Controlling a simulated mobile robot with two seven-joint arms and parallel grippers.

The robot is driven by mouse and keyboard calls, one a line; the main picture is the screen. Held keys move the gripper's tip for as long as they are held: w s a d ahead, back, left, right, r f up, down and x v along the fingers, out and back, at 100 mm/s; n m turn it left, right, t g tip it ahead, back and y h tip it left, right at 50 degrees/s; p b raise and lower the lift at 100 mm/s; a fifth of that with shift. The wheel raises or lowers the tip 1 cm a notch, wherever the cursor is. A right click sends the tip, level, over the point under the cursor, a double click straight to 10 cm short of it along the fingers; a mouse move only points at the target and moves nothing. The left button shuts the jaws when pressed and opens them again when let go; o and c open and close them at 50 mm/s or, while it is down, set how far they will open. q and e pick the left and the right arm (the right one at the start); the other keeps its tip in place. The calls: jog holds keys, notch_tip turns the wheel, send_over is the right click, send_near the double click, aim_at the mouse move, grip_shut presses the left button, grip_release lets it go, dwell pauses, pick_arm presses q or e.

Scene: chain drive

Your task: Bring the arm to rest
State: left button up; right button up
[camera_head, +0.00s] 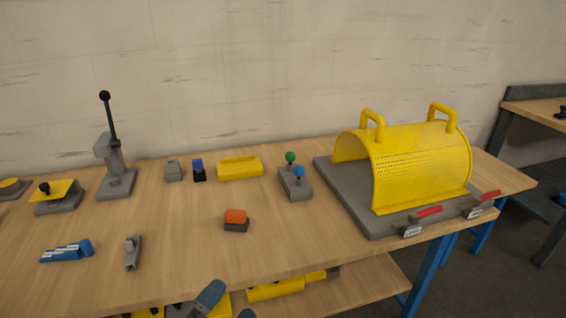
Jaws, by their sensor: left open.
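My left gripper (229,305) shows only as two dark fingertips at the bottom edge of the head view, in front of the table's front edge. The rest of that arm is out of the picture, and my right gripper is not in view. A yellow perforated guard (420,165) with two handles stands on a grey base plate (340,190) at the right of the wooden table (190,270). Two red-handled clamps (428,212) (488,196) sit on the plate's front edge.
An orange-topped block (236,216) stands mid-table. Behind are a lever press (116,180), a yellow tray (240,168) and a green-and-blue-knobbed block (295,182). A blue-and-white piece (67,252) and a grey piece (132,252) lie front left. Yellow items (275,290) are on the lower shelf.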

pick_arm(q)
jog(key=s+a+f+n+g+y, duration=0.3)
jog(key=s+a+f+n+y, duration=0.15)
jog(key=f+n, duration=0.45)
jog(key=s+a+f+n+g+y, duration=0.4)
jog(key=s+f+n, duration=0.2)
jog(key=f+n, duration=0.3)
notch_tip(320, 180, up, 15)
jog(key=s+a+p, duration=0.1)
jog(key=p, duration=1.9)
jog(key=shift+s+a+m+p, duration=0.3)
jog(key=shift+s+m+p, duration=0.05)
jog(key=shift+m+p, duration=0.05)
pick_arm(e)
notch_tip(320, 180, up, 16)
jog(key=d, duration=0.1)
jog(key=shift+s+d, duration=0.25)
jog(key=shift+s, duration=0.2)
